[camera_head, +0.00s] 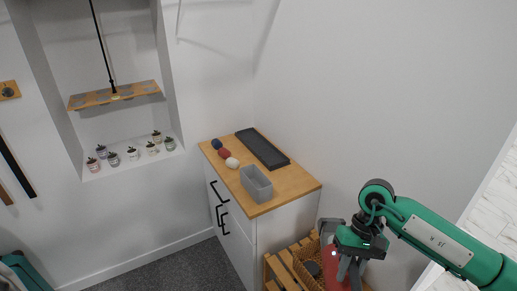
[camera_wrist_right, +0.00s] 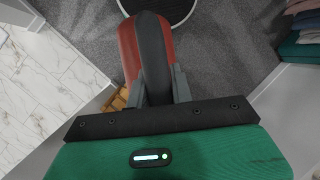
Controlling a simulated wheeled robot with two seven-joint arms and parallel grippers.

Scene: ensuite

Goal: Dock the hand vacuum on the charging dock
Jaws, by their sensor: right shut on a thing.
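The hand vacuum, a red body with a dark grey band, is held in my right gripper (camera_head: 350,266). In the head view its red part (camera_head: 333,272) shows at the lower right, partly hidden by the gripper, above or in front of the wooden slatted stand. In the right wrist view the hand vacuum (camera_wrist_right: 130,52) points away between the two grey fingers of my right gripper (camera_wrist_right: 160,92), which is shut on it. I cannot pick out the charging dock for certain in either view. My left gripper is not in view.
A white cabinet with a wooden top (camera_head: 285,187) stands mid-view. It carries a dark tray (camera_head: 262,149), a grey open box (camera_head: 256,184) and several small round items. A wooden slatted stand (camera_head: 284,267) is beside it. Carpet (camera_head: 190,270) is open in front.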

